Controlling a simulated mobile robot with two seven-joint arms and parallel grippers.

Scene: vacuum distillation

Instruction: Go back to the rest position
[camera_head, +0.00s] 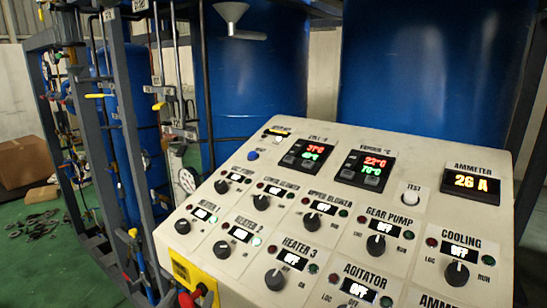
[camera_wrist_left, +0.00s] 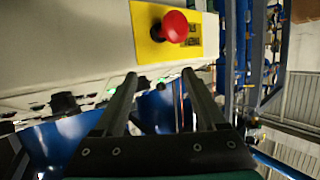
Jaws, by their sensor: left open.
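My left gripper (camera_wrist_left: 160,76) shows in the left wrist view, with its two dark fingers apart and nothing between them. The fingers point toward the edge of the white control panel, just below a red emergency button (camera_wrist_left: 174,26) on a yellow plate (camera_wrist_left: 146,48). I cannot tell whether the fingertips touch the panel. In the head view I cannot make out the left gripper clearly. The red button (camera_head: 188,298) and its yellow plate (camera_head: 190,273) are at the lower edge there. My right gripper is not in view.
The sloped control panel (camera_head: 335,220) fills the lower right, with knobs, displays and an ammeter (camera_head: 472,183). Blue tanks (camera_head: 255,70) stand behind it. A pipe frame with valves (camera_head: 125,120) is at left. A cardboard box (camera_head: 25,163) and hoses lie on the green floor.

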